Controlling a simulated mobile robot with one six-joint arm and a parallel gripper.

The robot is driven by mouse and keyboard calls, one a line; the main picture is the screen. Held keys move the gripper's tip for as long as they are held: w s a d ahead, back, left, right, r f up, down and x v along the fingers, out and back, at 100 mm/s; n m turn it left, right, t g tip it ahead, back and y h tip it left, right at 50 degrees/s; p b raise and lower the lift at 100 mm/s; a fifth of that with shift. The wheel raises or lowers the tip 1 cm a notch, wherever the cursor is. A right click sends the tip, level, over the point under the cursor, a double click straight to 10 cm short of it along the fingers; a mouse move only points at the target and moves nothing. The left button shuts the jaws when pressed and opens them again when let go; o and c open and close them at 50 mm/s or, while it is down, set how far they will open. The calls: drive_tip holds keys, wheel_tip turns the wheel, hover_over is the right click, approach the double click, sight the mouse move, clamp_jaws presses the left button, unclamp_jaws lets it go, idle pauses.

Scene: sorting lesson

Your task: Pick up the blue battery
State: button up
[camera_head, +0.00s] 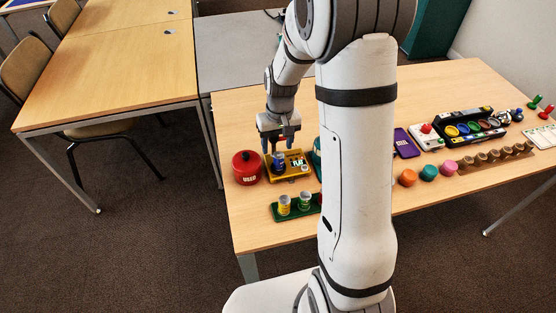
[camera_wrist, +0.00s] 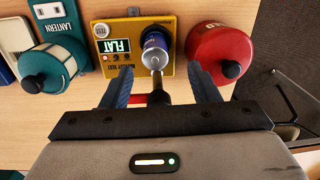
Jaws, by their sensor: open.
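The blue battery (camera_head: 279,161) stands on the yellow battery tester (camera_head: 303,179) on the table. In the wrist view the blue battery (camera_wrist: 155,44), with its silver end toward the camera, shows on the yellow tester (camera_wrist: 113,72), whose green display reads FLAT. My gripper (camera_head: 279,146) is above the tester. In the wrist view my gripper (camera_wrist: 159,72) is open, with one blue-grey finger on each side of the battery's line and nothing held. A dark rod and a red part show between the fingers, partly hiding the battery's lower edge.
A red lidded pot (camera_head: 247,172) marked USED stands close left of the tester. A green tray (camera_head: 279,215) with yellow and green cans is in front. The teal lantern pot (camera_wrist: 55,68) is on the tester's other side. My arm hides the table's middle.

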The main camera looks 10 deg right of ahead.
sight(279, 154)
drive_tip(key=f, duration=0.6)
drive_tip(key=shift+s+d+f, duration=0.15)
drive_tip(key=shift+s, duration=0.05)
drive_tip(key=shift+c, duration=0.2)
clamp_jaws()
